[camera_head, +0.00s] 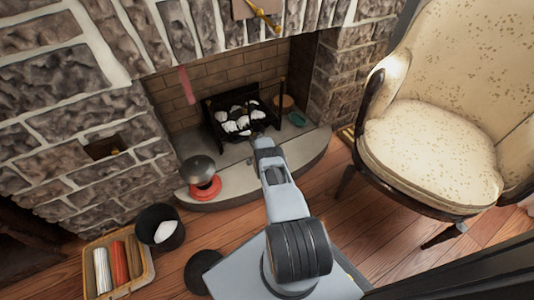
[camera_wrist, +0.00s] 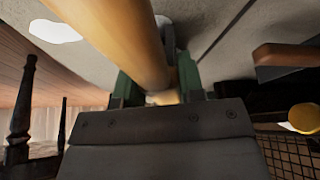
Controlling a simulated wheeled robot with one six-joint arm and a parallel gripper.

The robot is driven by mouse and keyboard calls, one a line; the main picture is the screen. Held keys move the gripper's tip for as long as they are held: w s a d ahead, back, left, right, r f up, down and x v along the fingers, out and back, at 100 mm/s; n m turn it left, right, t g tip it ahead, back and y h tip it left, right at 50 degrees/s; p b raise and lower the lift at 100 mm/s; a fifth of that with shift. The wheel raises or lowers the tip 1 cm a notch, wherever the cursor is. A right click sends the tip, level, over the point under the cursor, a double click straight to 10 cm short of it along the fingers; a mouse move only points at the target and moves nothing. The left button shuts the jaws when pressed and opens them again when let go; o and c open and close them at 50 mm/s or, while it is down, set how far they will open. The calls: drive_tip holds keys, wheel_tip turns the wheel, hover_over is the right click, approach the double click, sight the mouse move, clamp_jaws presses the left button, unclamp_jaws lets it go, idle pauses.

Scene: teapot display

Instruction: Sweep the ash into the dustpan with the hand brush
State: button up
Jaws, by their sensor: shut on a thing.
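My gripper (camera_head: 256,139) reaches over the hearth (camera_head: 237,178), just in front of the grate (camera_head: 215,130). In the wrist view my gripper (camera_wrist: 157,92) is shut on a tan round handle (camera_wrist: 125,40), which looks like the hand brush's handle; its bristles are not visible. A flat white patch (camera_wrist: 57,30) on the grey stone in the wrist view could be ash. I cannot pick out the dustpan for certain. A brown bar with a dark edge (camera_wrist: 285,57) lies at right in the wrist view; I cannot tell what it is.
White lumps (camera_head: 236,122) lie in the grate. A grey-lidded pot with a red base (camera_head: 204,187) stands on the hearth's left. A black bucket (camera_head: 158,238) and a basket (camera_head: 133,283) stand on the floor at left. An armchair (camera_head: 425,150) stands at right.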

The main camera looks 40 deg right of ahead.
drive_tip(key=shift+s+a+p, duration=0.15)
drive_tip(key=shift+s+p, duration=0.7)
drive_tip(key=shift+p, duration=0.15)
drive_tip(key=shift+s+p, duration=0.15)
drive_tip(key=shift+p, duration=0.15)
